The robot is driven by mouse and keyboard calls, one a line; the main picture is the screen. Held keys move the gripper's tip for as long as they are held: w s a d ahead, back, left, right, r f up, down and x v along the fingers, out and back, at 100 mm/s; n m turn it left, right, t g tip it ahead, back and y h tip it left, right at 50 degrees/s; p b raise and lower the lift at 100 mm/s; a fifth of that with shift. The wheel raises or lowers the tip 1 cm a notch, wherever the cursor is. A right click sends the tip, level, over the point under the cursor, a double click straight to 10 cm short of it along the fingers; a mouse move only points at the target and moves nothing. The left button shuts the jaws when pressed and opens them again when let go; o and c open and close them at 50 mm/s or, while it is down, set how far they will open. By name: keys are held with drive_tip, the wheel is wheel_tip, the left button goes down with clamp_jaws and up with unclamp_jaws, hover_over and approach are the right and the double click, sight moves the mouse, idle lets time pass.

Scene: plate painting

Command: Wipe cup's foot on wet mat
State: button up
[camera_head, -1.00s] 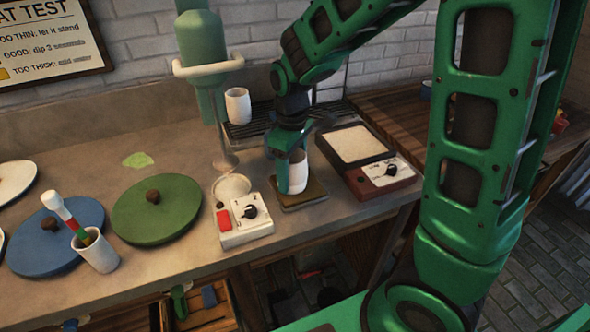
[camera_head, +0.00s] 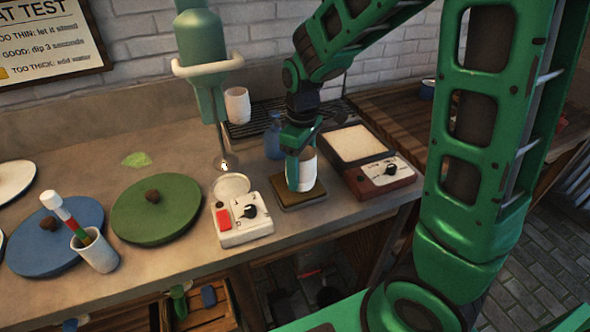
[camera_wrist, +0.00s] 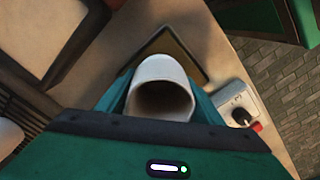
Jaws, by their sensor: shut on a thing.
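My gripper (camera_head: 300,165) is shut on a white cup (camera_head: 307,172), held upright at its side. The cup is at the brown wet mat (camera_head: 296,198) in a dark tray near the counter's front edge. From the head view I cannot tell whether the cup's foot touches the mat. In the wrist view the cup (camera_wrist: 160,88) shows its open mouth between the green fingers, with part of the mat (camera_wrist: 178,48) beyond it. The cup's foot is hidden there.
A hotplate-like device with a pale top (camera_head: 354,143) stands close right of the mat. A white scale with a knob (camera_head: 242,222) stands left. A blue bottle (camera_head: 273,140) is behind the gripper. Another white cup (camera_head: 237,105) stands on the rack. Lids (camera_head: 157,215) lie further left.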

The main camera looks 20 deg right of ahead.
drive_tip(key=shift+d, duration=0.3)
drive_tip(key=shift+a, duration=0.2)
drive_tip(key=shift+a+f, duration=0.15)
drive_tip(key=shift+a, duration=1.35)
drive_tip(key=shift+d, duration=0.15)
drive_tip(key=shift+d, duration=1.55)
drive_tip(key=shift+a, duration=0.15)
drive_tip(key=shift+a, duration=1.55)
drive_tip(key=shift+c, duration=0.2)
